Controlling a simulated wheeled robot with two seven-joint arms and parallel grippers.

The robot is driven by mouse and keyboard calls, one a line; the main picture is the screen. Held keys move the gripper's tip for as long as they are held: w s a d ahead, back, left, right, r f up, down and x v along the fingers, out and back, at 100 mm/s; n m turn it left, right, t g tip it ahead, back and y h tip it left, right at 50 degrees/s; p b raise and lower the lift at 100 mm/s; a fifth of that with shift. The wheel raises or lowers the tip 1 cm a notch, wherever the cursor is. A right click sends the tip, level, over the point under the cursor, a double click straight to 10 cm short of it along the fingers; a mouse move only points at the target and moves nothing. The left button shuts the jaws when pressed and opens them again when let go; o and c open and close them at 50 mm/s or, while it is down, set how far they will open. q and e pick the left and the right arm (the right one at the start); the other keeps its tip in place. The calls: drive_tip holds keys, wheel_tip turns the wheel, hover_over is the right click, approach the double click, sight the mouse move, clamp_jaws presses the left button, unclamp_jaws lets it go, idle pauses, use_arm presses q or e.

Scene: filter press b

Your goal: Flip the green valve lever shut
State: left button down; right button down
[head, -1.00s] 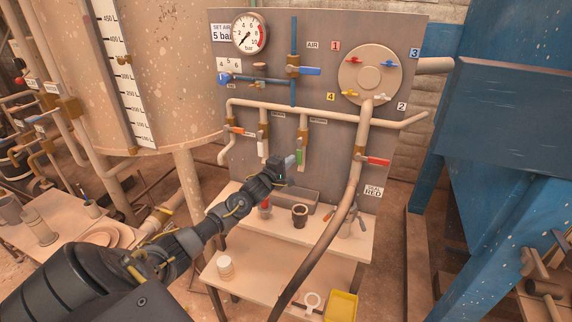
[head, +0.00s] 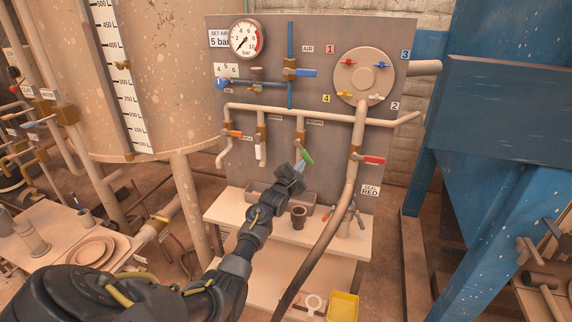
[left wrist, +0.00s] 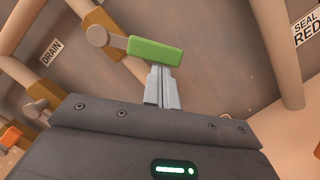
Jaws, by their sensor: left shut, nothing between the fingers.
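The green valve lever (head: 307,157) is on a brass valve on the pipework of the grey panel. In the head view it slants down to the right from its pivot. In the left wrist view the green lever (left wrist: 155,53) sticks out to the side of the brass valve body (left wrist: 105,32). My left gripper (head: 300,168) is shut and empty, just below the lever. In the left wrist view its fingertips (left wrist: 162,69) are right at the lever's lower edge; I cannot tell whether they touch. My right gripper is not in view.
A white lever (head: 260,152) and an orange lever (head: 233,134) are to the left on the panel. A red lever (head: 373,160) and a dark hose (head: 322,245) are to the right. A dark cup (head: 298,217) stands on the shelf below.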

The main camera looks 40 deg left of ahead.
use_arm(q)
drive_tip(key=d+n, duration=0.1)
drive_tip(key=n, duration=0.1)
drive_tip(key=d+r+n+y, duration=0.1)
drive_tip(key=w+d+n, duration=0.1)
drive_tip(key=n, duration=0.1)
drive_tip(key=shift+r+n+y+p, duration=0.3)
drive_tip(key=shift+r+y+p, duration=0.05)
drive_tip(key=shift+y+p, duration=0.05)
drive_tip(key=shift+w+d+r+n+p, duration=0.15)
drive_tip(key=shift+d+r+n+p, duration=0.35)
drive_tip(key=shift+r, duration=0.3)
drive_tip(key=shift+w+d+r+n+p, duration=0.15)
drive_tip(key=shift+d+r+n+p, duration=0.3)
drive_tip(key=shift+r, duration=0.3)
drive_tip(key=shift+d+r, duration=0.1)
drive_tip(key=shift+r, duration=0.05)
drive_tip(key=p, duration=0.4)
approach(311, 160)
drive_tip(key=d, duration=0.1)
drive_tip(key=d+f, duration=0.1)
drive_tip(key=d, duration=0.1)
drive_tip(key=shift+s+d+f, duration=0.2)
drive_tip(key=shift+s+f, duration=0.1)
